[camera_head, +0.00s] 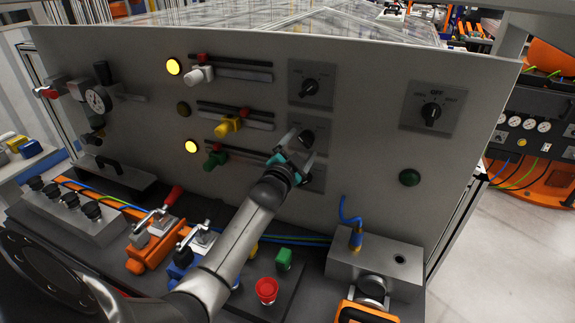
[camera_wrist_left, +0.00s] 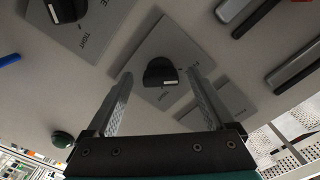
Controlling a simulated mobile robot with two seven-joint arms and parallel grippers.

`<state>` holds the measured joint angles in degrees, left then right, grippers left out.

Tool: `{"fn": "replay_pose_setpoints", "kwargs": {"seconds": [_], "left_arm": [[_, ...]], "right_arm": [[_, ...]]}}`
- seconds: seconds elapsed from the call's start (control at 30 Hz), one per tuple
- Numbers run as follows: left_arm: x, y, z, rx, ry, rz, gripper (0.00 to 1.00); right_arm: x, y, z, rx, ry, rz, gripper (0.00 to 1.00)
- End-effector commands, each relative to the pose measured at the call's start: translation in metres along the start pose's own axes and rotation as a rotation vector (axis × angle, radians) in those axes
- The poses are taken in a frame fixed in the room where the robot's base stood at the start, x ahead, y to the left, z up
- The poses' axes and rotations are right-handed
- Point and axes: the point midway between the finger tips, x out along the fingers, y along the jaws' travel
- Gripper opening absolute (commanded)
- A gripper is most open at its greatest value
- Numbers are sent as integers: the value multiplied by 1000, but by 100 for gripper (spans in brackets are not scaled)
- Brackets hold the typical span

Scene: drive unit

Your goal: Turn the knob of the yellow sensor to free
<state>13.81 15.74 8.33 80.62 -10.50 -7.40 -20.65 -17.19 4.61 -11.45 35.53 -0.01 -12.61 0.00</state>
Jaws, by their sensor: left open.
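The yellow sensor (camera_head: 228,124) sits on the middle rail of the grey upright panel. In line with it to the right is a black knob (camera_head: 307,136) on a square plate, partly covered by my gripper. My left gripper (camera_head: 302,148) is open in front of this knob. In the left wrist view the knob (camera_wrist_left: 160,72) lies between and beyond the open fingers (camera_wrist_left: 160,95), with no contact visible. Its white mark faces the TIGHT label. My right gripper is not in view.
Similar knobs sit above (camera_head: 311,87) and below, the lower one mostly hidden by my gripper. A larger knob plate (camera_head: 432,112) and a green button (camera_head: 409,177) are to the right. Toggle clamps and a red button (camera_head: 266,290) stand on the bench below my arm.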

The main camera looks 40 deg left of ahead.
Motion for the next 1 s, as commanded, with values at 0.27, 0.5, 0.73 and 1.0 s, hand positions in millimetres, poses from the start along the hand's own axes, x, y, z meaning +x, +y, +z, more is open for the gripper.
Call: {"fn": "replay_pose_setpoints", "kwargs": {"seconds": [0.27,0.5,0.73,1.0], "left_arm": [[-39,1,0,0,0,2,88],[-78,1,1,-2,-1,2,88],[-115,1,1,-2,-2,1,88],[-140,0,0,-1,-1,1,88]], "right_arm": [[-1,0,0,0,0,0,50],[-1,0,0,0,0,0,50],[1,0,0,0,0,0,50],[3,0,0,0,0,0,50]]}}
